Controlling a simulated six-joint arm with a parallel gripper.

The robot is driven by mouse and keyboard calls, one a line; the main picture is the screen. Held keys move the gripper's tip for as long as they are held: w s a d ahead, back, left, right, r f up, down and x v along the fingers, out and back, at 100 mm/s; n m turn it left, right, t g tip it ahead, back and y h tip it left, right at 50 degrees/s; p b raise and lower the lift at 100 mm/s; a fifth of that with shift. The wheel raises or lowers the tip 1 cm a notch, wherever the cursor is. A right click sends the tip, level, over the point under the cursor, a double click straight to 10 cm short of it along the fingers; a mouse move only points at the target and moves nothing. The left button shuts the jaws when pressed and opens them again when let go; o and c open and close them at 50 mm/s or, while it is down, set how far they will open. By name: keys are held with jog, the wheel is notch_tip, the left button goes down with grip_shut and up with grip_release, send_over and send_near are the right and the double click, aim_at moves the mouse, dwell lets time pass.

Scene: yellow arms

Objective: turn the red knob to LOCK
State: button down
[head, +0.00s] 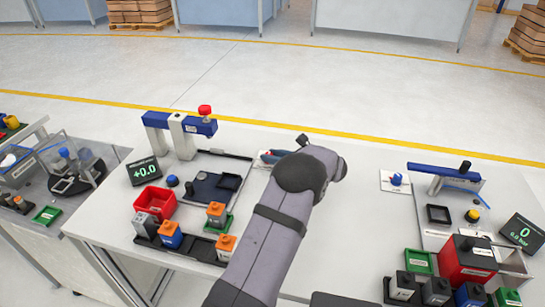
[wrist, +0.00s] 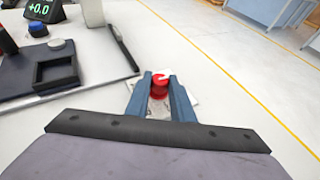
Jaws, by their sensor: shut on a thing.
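The red knob (wrist: 159,86) shows in the wrist view, upright between the two blue fingers of my gripper (wrist: 160,80). It has a small white mark on its top. My gripper is shut on the knob, one finger on each side. Below the knob is a pale plate (wrist: 188,88) with printing too small to read, partly hidden by the fingers.
Left of my arm stand a blue press with a red top knob (head: 205,111), a +0.0 display (head: 143,170) and a red bin (head: 154,201). At the right are a white plate with a blue knob (head: 396,179) and a red box (head: 466,262). The table behind my gripper is clear.

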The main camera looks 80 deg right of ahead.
jog(key=shift+f, duration=0.1)
jog(key=m+g+h+b, duration=0.1)
jog(key=b, duration=0.1)
jog(key=m+g+h+b, duration=0.1)
jog(key=shift+w+a+f+m+b, duration=0.2)
jog(key=shift+m+b, duration=0.1)
jog(key=shift+b, duration=0.05)
jog(key=m+g+h+b, duration=0.1)
jog(key=b, duration=0.2)
jog(key=m+g+h+b, duration=0.1)
jog(key=b, duration=0.2)
jog(key=shift+w+a+f+m, duration=0.1)
jog(key=shift+w+a+m, duration=0.05)
jog(key=shift+m, duration=0.15)
jog(key=m+g+h+b, duration=0.1)
jog(key=m+g+b, duration=0.1)
jog(key=b, duration=0.4)
jog(key=shift+w+m+g+h+b, duration=0.15)
jog(key=shift+m+g+h+b, duration=0.15)
jog(key=shift+g, duration=0.3)
jog(key=shift+b, duration=0.45)
jog(key=shift+r+m+g+b, duration=0.35)
jog(key=shift+m+g+b, duration=0.15)
jog(key=shift+g+b, duration=0.15)
jog(key=shift+r, duration=0.1)
jog(key=c, duration=1.5)
grip_release()
jog(key=shift+c, duration=0.2)
